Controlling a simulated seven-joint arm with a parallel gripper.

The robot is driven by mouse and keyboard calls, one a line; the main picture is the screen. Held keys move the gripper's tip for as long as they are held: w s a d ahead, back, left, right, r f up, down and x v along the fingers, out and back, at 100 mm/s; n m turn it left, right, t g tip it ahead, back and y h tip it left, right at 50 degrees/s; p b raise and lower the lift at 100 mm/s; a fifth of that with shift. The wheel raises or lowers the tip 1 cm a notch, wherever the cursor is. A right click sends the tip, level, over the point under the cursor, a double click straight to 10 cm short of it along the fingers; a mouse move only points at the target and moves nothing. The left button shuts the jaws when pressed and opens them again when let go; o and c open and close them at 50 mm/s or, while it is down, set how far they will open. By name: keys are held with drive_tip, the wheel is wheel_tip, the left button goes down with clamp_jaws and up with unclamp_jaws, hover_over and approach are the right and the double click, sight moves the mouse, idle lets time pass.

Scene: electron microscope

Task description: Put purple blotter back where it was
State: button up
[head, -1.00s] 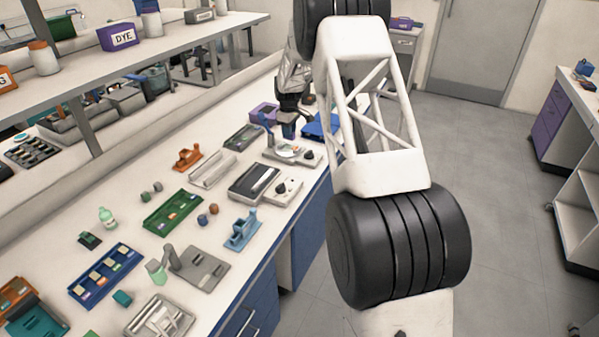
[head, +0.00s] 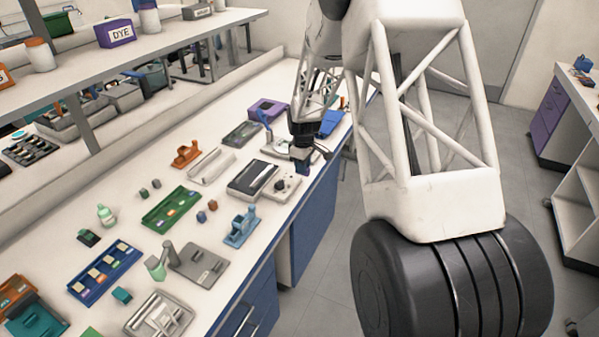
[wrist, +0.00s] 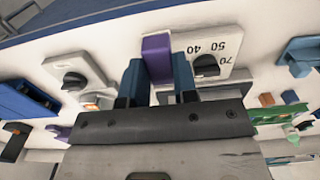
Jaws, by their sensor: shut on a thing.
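My gripper (wrist: 157,82) is shut on a purple piece, the purple blotter (wrist: 157,55), whose upright block shows between the two blue fingers in the wrist view. Its lower part is hidden by the gripper body. The dial panel (wrist: 208,60) lies just behind the blotter in the wrist view. I cannot tell how high the blotter is above the bench.
An orange blotter-like piece (head: 186,153) and a light blue one (head: 241,226) stand on the bench. A grey device (head: 252,177), a green tray (head: 171,209) and a purple box (head: 267,110) are nearby. A shelf (head: 130,50) runs above the bench's back.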

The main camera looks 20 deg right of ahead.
drive_tip(key=s+f, duration=0.1)
drive_tip(key=s, duration=0.5)
drive_tip(key=shift+s+a, duration=0.3)
drive_tip(key=shift+s, duration=0.05)
drive_tip(key=w, duration=0.5)
drive_tip(key=w+d+f, duration=0.1)
drive_tip(key=w, duration=0.4)
drive_tip(key=w+d, duration=0.1)
drive_tip(key=w, duration=0.5)
drive_tip(key=shift+d+f, duration=0.25)
drive_tip(key=shift+f, duration=0.05)
drive_tip(key=shift+s, duration=0.1)
drive_tip(key=shift+f, duration=1.75)
drive_tip(key=shift+f, duration=0.15)
drive_tip(key=o, duration=0.7)
